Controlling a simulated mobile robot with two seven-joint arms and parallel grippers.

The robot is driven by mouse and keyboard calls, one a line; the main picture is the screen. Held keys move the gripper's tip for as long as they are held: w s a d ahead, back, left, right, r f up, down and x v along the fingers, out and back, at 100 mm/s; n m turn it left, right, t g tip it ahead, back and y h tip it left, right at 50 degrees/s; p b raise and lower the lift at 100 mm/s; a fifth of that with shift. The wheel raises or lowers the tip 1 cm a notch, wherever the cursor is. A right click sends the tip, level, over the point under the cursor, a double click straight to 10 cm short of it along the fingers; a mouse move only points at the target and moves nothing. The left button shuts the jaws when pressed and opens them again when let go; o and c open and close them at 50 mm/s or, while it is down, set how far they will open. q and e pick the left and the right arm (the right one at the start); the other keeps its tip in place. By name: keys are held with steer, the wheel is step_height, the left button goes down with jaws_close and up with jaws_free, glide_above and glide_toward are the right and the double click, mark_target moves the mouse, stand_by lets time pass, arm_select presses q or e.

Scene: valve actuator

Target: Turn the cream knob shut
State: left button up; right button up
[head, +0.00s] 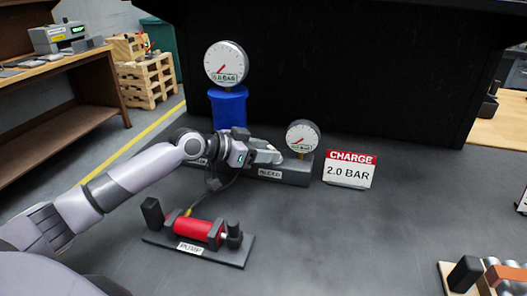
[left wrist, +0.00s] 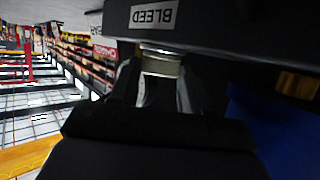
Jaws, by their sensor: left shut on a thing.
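The cream knob (left wrist: 161,66) shows in the left wrist view, below an upside-down BLEED label (left wrist: 153,17) on a dark block. My left gripper (left wrist: 160,92) is shut on the knob, with one finger on each side of it. In the head view my left gripper (head: 266,152) reaches from the left to the grey manifold block (head: 297,172) and hides the knob there. My right gripper is in neither view.
A large gauge (head: 226,64) stands on a blue cylinder (head: 229,107) behind my left wrist. A small gauge (head: 302,138) stands on the block's right end. A CHARGE 2.0 BAR sign (head: 350,170) stands to the right. A red pump (head: 199,230) lies in front.

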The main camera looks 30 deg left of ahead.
arm_select(q)
steer(key=o, duration=1.1)
steer(key=shift+c, duration=0.2)
steer(key=b+v, duration=0.1)
steer(key=v, duration=0.6)
steer(key=shift+s, duration=0.1)
